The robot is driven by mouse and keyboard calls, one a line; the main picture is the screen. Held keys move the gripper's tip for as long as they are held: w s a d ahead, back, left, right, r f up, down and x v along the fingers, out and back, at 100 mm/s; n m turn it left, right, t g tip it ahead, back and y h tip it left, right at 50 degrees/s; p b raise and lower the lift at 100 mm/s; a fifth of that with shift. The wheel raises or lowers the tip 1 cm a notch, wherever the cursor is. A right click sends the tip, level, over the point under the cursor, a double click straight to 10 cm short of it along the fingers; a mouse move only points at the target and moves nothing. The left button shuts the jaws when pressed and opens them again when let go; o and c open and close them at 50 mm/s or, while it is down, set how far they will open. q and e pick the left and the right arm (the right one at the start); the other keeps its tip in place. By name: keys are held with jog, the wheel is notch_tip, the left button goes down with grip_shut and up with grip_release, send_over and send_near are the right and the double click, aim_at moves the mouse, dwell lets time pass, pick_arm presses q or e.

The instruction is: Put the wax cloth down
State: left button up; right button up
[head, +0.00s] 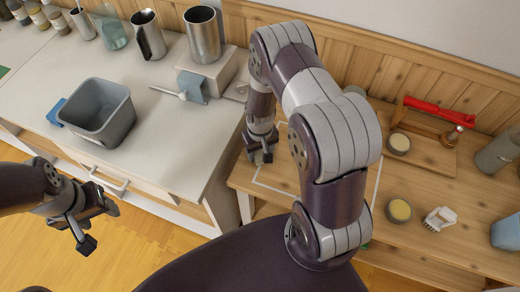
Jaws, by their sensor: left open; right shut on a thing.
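My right gripper (262,157) is low over the left end of the wooden table, by the white outline marked there. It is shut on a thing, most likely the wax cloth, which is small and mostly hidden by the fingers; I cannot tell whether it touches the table. My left gripper (82,231) is open and empty above the floor, in front of the white counter.
A grey bin (98,112) stands on the white counter (165,150), with metal cups (203,35) behind. My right arm hides the table's middle.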

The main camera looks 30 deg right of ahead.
aim_at(259, 152)
jog(key=shift+s+f, duration=0.1)
jog(key=shift+f, duration=0.15)
jog(key=o, duration=1.2)
jog(key=shift+s+r, duration=0.1)
jog(key=shift+s, duration=0.1)
notch_tip(259, 152, up, 14)
jog(key=shift+n+t, duration=0.6)
jog(key=s+a+r, duration=0.1)
jog(key=s+r, duration=0.1)
jog(key=s+a+r, duration=0.2)
jog(key=s+r, duration=0.1)
jog(key=s+a+r, duration=0.2)
jog(key=s, duration=0.1)
jog(key=shift+a+r, duration=0.15)
jog(key=shift+r, duration=0.05)
